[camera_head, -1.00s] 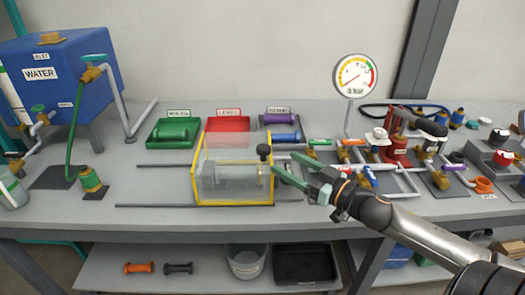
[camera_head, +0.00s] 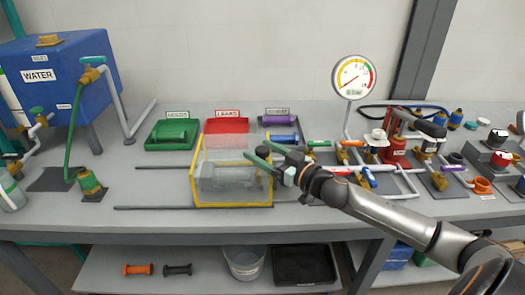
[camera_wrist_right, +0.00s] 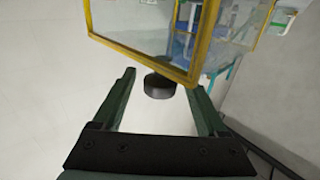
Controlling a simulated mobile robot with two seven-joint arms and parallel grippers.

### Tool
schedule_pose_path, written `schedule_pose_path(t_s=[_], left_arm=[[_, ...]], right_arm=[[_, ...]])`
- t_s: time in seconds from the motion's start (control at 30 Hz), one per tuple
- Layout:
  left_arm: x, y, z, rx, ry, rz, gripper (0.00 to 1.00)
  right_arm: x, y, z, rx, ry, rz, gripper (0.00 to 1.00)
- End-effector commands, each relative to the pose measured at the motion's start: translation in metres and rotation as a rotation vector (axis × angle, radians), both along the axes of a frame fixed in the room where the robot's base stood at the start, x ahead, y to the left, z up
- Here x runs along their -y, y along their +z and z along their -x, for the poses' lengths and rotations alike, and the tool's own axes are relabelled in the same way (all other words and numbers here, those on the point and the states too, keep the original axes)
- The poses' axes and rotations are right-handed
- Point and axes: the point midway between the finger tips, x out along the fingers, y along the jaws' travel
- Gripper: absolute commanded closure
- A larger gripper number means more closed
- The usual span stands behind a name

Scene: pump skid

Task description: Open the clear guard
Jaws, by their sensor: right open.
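The clear guard (camera_head: 231,206) is a transparent box with a yellow frame, standing on the bench left of centre, with a pale cylindrical part visible inside. It also shows in the right wrist view (camera_wrist_right: 138,59), where its frame fills the top. Its black knob (camera_wrist_right: 159,88) appears in the wrist view between my open fingers, apart from both. In the head view my right gripper (camera_head: 257,152) is open at the guard's upper right corner and largely hides the knob. My left gripper is not in view.
Behind the guard are a green tray (camera_head: 155,147), a red tray (camera_head: 227,125) and a tray with purple and blue parts. A pressure gauge (camera_head: 354,77) and pipes with valves stand to the right. Rails (camera_head: 150,207) run left of the guard over clear bench.

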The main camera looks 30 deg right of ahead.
Motion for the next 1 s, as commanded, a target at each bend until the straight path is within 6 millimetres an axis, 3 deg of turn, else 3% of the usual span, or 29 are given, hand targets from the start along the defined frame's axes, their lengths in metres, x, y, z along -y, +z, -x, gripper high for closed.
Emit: schedule_pose_path(t_s=[0.3,1.0], left_arm=[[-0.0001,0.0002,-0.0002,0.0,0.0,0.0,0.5],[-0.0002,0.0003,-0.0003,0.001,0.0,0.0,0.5]], right_arm=[[-0.0005,-0.0001,-0.0012,0.0,0.0,0.0,0.25],[-0.0005,0.0,-0.001,0.0,0.0,0.001,1.0]])
